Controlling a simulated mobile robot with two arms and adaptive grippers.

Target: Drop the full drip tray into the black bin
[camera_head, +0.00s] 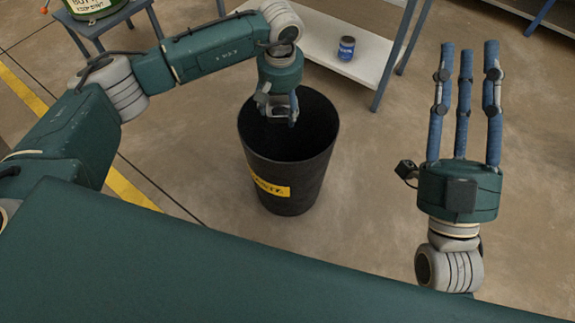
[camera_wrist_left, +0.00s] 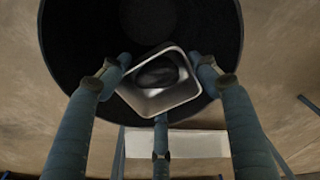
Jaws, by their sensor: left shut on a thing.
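My left gripper (camera_head: 281,110) points down over the mouth of the black bin (camera_head: 290,190), which has a yellow label. In the left wrist view, the fingers of the left gripper (camera_wrist_left: 160,78) are shut on the drip tray (camera_wrist_left: 157,103), a pale, roughly square tray with a dark content. The tray is tilted in the picture and lies over the dark bin opening (camera_wrist_left: 75,35). In the head view the tray is mostly hidden by the gripper. My right gripper (camera_head: 467,65) is open and empty, its fingers straight and apart, right of the bin.
A low white shelf (camera_head: 325,50) with a blue can (camera_head: 346,48) stands behind the bin. A small table (camera_head: 110,17) with a green-and-white container (camera_head: 92,8) is at the top left. The floor around the bin is clear.

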